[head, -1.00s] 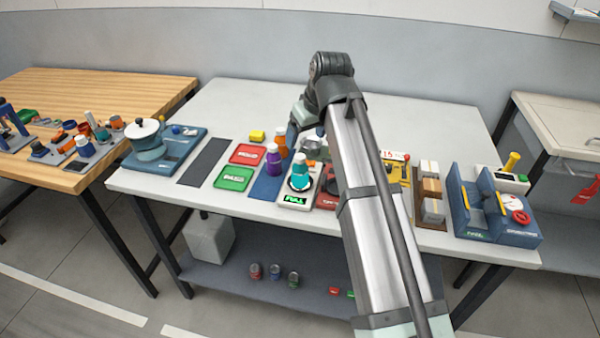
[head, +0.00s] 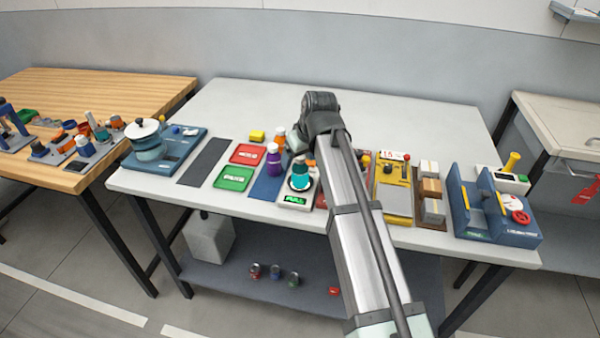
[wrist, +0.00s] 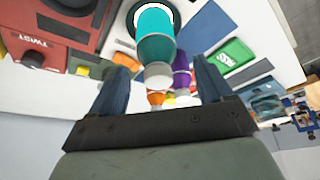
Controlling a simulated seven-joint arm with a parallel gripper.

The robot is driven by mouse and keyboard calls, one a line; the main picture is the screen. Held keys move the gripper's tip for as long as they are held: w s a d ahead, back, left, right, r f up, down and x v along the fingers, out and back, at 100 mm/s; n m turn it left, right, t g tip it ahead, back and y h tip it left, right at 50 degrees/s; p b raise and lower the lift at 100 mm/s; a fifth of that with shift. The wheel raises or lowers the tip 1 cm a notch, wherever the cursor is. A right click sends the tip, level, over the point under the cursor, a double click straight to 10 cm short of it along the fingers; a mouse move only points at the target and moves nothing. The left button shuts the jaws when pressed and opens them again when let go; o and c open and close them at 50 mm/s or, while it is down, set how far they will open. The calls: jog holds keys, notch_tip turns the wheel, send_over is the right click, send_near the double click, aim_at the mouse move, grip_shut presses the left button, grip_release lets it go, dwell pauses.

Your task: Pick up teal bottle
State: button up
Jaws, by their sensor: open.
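The teal bottle (head: 300,174) with a white cap stands upright on a round dark spot of a white device with a green display (head: 295,199). In the wrist view the teal bottle (wrist: 155,35) shows ahead of my gripper (wrist: 157,80), its white cap toward the space between the fingers. My gripper's two fingers are spread on either side of the cap line and hold nothing. In the head view my arm hides most of the gripper, so its exact gap to the bottle cannot be told.
A purple bottle (head: 274,160) and an orange bottle (head: 279,139) stand just behind and left, on a blue mat. Red (head: 248,153) and green (head: 234,178) trays lie further left. A red device (wrist: 60,35) and a yellow device (head: 394,175) stand to the right.

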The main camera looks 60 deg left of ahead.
jog(key=x, duration=0.3)
jog(key=shift+f, duration=0.25)
jog(key=c, duration=1.3)
